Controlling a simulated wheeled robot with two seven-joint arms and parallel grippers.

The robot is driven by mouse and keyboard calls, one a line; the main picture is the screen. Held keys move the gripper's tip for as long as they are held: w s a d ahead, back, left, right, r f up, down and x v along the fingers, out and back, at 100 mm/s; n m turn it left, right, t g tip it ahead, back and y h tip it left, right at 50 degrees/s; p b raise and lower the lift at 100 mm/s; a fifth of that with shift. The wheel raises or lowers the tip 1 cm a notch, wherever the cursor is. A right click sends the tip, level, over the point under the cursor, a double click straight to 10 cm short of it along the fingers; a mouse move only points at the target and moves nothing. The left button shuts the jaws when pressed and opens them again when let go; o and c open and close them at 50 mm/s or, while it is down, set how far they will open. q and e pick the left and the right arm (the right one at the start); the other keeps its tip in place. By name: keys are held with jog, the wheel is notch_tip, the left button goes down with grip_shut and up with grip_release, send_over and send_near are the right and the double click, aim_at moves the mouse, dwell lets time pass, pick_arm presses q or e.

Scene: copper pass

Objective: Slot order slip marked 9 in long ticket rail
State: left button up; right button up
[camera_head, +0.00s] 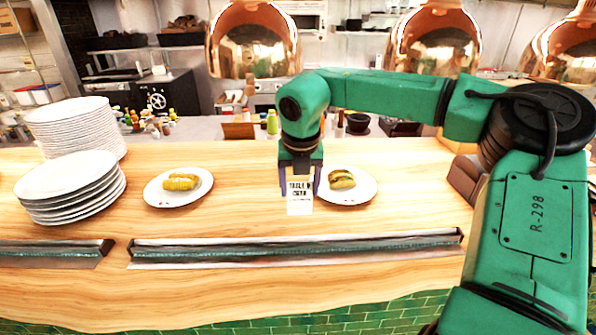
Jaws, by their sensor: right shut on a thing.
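A white order slip (299,204) with dark print hangs upright from my right gripper (300,184). The print's top line reads like "TABLE" with a digit too small to be sure of. My right gripper is shut on the slip, above the counter and behind the long rail. The long ticket rail (300,249) is a metal strip with a dark greenish slot, running across the middle front of the counter. The slip's lower edge appears apart from the rail. My left gripper is not in view.
A shorter rail (52,252) lies at the left. Plate stacks (72,190) stand behind it. A plate with yellow food (178,187) and a plate with a sandwich (346,186) flank the slip. Copper lamps (252,42) hang above the counter's back.

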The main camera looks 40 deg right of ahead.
aim_at(301, 210)
jog(key=shift+d+f, duration=0.1)
jog(key=shift+f, duration=0.1)
jog(key=f+b, duration=0.1)
jog(key=s+a+f+b, duration=0.1)
jog(key=s+f+b, duration=0.1)
jog(key=f, duration=0.1)
jog(key=shift+a, duration=0.25)
jog(key=shift+w+d+f+b, duration=0.15)
jog(key=shift+f+b, duration=0.1)
jog(key=shift+b, duration=0.2)
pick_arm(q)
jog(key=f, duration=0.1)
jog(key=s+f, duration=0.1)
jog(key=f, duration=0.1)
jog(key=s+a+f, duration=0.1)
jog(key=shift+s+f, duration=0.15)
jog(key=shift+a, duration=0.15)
